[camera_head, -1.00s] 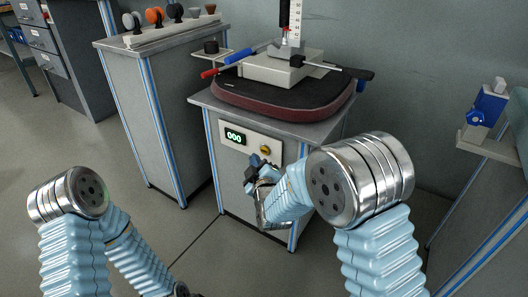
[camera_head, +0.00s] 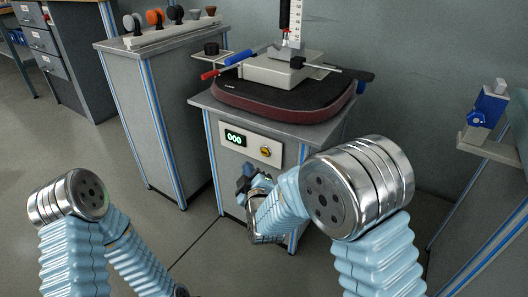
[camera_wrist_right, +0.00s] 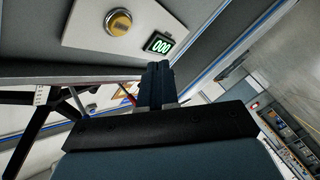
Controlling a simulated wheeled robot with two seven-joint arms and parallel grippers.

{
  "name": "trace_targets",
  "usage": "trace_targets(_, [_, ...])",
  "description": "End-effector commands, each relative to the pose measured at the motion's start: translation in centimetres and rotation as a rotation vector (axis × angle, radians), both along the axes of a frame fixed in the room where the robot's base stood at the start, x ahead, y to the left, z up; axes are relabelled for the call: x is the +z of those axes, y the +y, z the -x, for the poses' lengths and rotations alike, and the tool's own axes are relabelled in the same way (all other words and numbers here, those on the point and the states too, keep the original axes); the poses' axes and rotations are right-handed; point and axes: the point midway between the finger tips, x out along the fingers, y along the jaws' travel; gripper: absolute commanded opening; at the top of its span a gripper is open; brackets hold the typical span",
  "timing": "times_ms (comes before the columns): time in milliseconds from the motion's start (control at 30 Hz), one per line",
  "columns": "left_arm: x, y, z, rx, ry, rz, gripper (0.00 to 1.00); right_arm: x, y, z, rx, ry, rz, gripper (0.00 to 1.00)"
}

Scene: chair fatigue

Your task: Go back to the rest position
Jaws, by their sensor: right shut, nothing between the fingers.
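In the head view the display (camera_head: 235,138) and button (camera_head: 265,151) are uncovered. My left arm comes in at the lower left; its gripper is out of view.
A dark red-edged seat (camera_head: 285,108) lies on the stand under a white block (camera_head: 285,70), with handles sticking out at the sides. A cabinet (camera_head: 165,120) with several knobs stands left. A blue device (camera_head: 488,108) sits on a right-hand bench. Floor at left is clear.

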Motion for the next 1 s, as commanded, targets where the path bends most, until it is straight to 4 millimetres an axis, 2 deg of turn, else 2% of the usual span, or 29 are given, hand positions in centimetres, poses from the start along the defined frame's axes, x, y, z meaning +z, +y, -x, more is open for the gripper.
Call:
trace_targets(167, [0.1, -0.2, 0.1, -0.003, 0.004, 0.005, 0.43, 0.0, 0.0, 0.0, 0.0, 0.002, -0.001, 0.0])
trace_targets(200, [0.4, -0.2, 0.1, -0.004, 0.004, 0.005, 0.43, -0.5, -0.4, 0.0, -0.004, 0.024, -0.009, 0.0])
trace_targets(267, [1.0, -0.2, 0.1, -0.004, 0.003, 0.005, 0.43, -1.9, -1.4, 0.1, -0.013, 0.088, -0.035, 0.0])
trace_targets(367, [2.8, -0.3, 0.1, -0.005, 0.003, 0.005, 0.43, -6.5, -4.3, 1.4, -0.05, 0.29, -0.126, 0.0])
trace_targets(467, [5.0, -0.4, 0.2, -0.007, 0.002, 0.005, 0.43, -12.6, -7.9, 5.1, -0.133, 0.583, -0.284, 0.0])
trace_targets(533, [6.5, -0.5, 0.2, -0.009, 0.002, 0.005, 0.43, -16.3, -10.0, 9.2, -0.216, 0.801, -0.414, 0.0])
trace_targets(633, [8.3, -0.6, 0.3, -0.012, 0.001, 0.006, 0.43, -19.8, -11.8, 15.9, -0.359, 1.089, -0.602, 0.0])
trace_targets(700, [9.3, -0.7, 0.3, -0.013, 0.002, 0.007, 0.43, -21.0, -12.3, 20.3, -0.459, 1.254, -0.717, 0.0])
trace_targets(800, [10.3, -0.8, 0.4, -0.015, 0.002, 0.007, 0.43, -21.5, -12.4, 25.1, -0.573, 1.427, -0.839, 0.0])
trace_targets(900, [10.6, -0.8, 0.4, -0.016, 0.001, 0.007, 0.43, -21.5, -12.2, 27.7, -0.642, 1.522, -0.906, 0.0])
trace_targets(1000, [10.6, -0.8, 0.4, -0.016, 0.001, 0.007, 0.43, -21.6, -12.1, 28.7, -0.666, 1.558, -0.93, 0.0])
